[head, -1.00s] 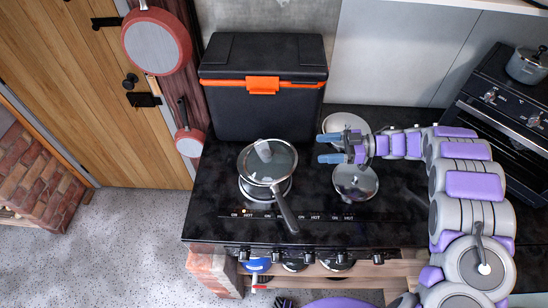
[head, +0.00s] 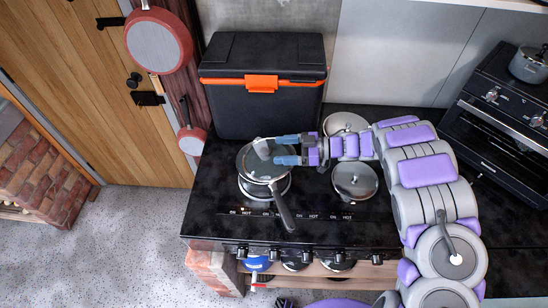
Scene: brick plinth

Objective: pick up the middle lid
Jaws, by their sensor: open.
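A glass lid (head: 255,165) with an upright pale knob (head: 262,148) covers a long-handled pan (head: 284,212) on the left of the black stove. A second round lid (head: 355,181) with a dark knob lies at the front right of the stove. A third round lid or plate (head: 343,122) lies behind it, partly hidden by my arm. My gripper (head: 276,150) is open and empty, its two blue fingers pointing left. The fingertips overlap the right part of the glass lid in the picture, just right of its knob. I cannot tell their height above it.
A black cooler box (head: 262,105) with an orange latch (head: 262,85) stands behind the pan. Red pans hang at the left (head: 160,40). A grey pot (head: 530,65) sits on an oven at the far right.

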